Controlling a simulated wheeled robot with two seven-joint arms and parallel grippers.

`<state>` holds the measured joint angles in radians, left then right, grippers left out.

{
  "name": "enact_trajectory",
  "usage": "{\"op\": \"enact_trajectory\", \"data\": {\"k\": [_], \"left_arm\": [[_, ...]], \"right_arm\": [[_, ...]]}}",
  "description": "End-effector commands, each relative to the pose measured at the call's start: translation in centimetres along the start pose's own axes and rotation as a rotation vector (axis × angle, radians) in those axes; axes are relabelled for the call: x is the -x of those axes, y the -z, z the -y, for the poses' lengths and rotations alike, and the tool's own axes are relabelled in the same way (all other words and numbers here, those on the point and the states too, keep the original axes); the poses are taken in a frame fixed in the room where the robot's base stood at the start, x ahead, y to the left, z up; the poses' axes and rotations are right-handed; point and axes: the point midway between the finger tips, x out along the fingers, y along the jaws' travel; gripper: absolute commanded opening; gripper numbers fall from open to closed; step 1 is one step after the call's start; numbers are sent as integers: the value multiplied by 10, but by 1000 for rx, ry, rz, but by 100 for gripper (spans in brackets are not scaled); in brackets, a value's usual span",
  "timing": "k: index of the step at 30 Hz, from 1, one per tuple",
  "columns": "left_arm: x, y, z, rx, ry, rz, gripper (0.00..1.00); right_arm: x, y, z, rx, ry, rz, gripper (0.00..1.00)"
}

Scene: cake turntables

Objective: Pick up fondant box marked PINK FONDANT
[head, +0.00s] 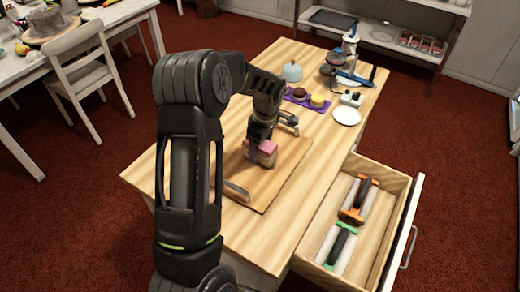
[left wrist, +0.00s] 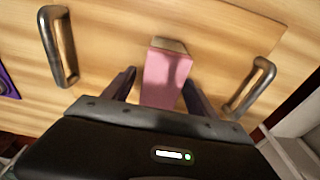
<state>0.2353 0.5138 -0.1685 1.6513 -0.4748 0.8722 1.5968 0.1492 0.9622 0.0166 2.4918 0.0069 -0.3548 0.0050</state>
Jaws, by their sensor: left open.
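The pink fondant box (head: 267,146) stands on a wooden board with metal handles on the table. Its pink face also shows in the left wrist view (left wrist: 166,78), with a tan part at its far end. I cannot read any marking on it. My left gripper (head: 261,138) is at the box from above. In the left wrist view its two open fingers (left wrist: 158,92) stand on either side of the box, with small gaps visible. Part of the box is hidden behind the gripper in the head view. My right gripper is not in view.
The wooden board (head: 285,180) has metal handles at two ends. A purple tray (head: 300,97) with small cakes, a white plate (head: 347,116) and a stand mixer (head: 350,45) are farther back. An open drawer (head: 315,233) at the right holds tools with orange and green parts.

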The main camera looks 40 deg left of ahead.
Motion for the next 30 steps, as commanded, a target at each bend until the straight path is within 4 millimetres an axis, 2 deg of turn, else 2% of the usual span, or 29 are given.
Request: {"op": "enact_trajectory", "data": {"k": [13,30], "left_arm": [[0,0,0,0,0,0,65],[0,0,0,0,0,0,18]], "right_arm": [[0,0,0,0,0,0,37],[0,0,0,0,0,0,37]]}}
